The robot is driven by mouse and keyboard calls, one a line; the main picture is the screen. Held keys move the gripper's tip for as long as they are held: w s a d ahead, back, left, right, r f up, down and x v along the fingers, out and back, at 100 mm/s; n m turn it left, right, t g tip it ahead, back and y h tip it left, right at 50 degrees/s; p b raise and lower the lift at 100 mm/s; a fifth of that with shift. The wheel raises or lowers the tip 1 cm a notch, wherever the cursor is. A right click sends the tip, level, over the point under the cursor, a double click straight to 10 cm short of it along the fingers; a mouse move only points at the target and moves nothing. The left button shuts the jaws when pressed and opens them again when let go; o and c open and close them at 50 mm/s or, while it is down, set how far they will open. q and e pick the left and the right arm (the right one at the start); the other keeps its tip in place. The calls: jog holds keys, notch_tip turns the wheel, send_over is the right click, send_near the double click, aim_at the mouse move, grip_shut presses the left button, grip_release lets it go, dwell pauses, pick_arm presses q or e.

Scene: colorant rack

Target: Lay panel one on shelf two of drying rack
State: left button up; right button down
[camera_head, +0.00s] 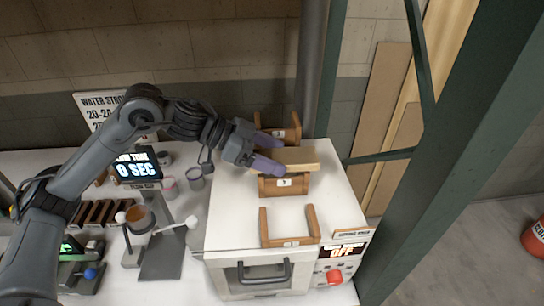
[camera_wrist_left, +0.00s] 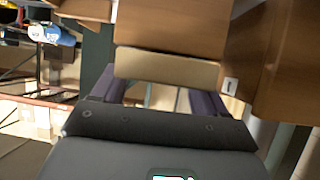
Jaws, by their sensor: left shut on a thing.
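Panel one, a light wooden slab (camera_head: 292,158), lies level at the middle wooden holder (camera_head: 284,188) of the drying rack. I take this holder as shelf two; its label is too small to read surely. My left gripper (camera_head: 272,154) is shut on the panel's left end, its purple fingers at either side. In the left wrist view the panel's pale end (camera_wrist_left: 165,70) sits between the fingers. Whether the panel rests fully on the holder or hangs just above it, I cannot tell. My right gripper is not in view.
A front holder (camera_head: 289,240) stands empty, and a rear holder (camera_head: 290,131) is partly behind my gripper. All stand on a white oven-like box (camera_head: 230,215) with a red knob (camera_head: 334,277). Cups, a scale and a timer (camera_head: 137,167) are at left. A green post rises at right.

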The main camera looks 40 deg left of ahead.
pick_arm(q)
jog(key=shift+f, duration=0.1)
jog(key=shift+f, duration=0.15)
jog(key=o, duration=1.1)
jog(key=shift+r, duration=0.2)
jog(key=shift+a+r, duration=0.1)
jog(key=shift+s+a+r, duration=0.15)
jog(key=shift+s+a, duration=0.1)
jog(key=shift+a, duration=0.1)
jog(key=b+v, duration=0.3)
jog(key=v, duration=0.3)
jog(key=shift+s+r, duration=0.15)
jog(key=shift+r, duration=0.05)
